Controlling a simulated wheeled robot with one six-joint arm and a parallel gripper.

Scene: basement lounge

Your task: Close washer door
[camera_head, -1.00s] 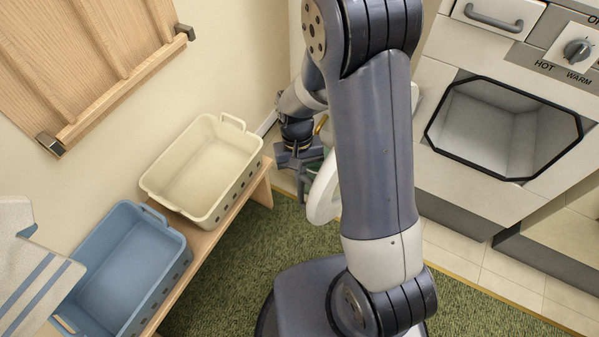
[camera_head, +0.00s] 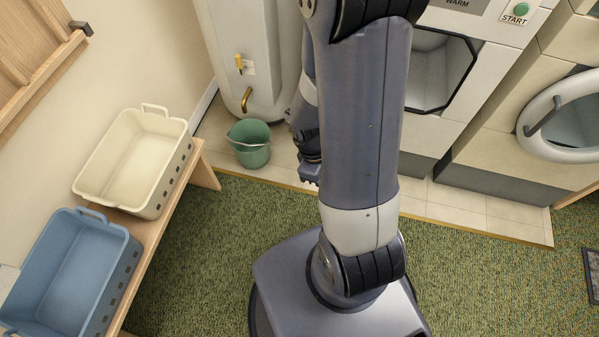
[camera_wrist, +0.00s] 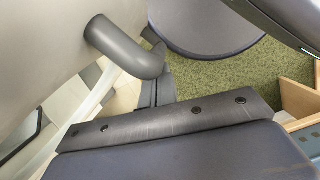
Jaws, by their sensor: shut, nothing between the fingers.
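The washer (camera_head: 466,85) stands behind my arm, its dark-rimmed octagonal opening (camera_head: 440,70) uncovered and partly hidden by the arm. The washer door is not visible in the head view; my arm could be hiding it. In the wrist view a pale surface with a bent grey handle (camera_wrist: 125,50) fills the upper left, very close; it looks like the door's face. My gripper (camera_head: 310,174) is shut and empty, low at the arm's left edge. In the wrist view it (camera_wrist: 158,88) is beside the handle; whether they touch is unclear.
A green bucket (camera_head: 250,145) stands left of my gripper, before a white tank (camera_head: 245,50). A cream basket (camera_head: 130,165) and a blue basket (camera_head: 65,270) sit on a wooden bench at left. Another machine with a shut round door (camera_head: 575,115) stands right.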

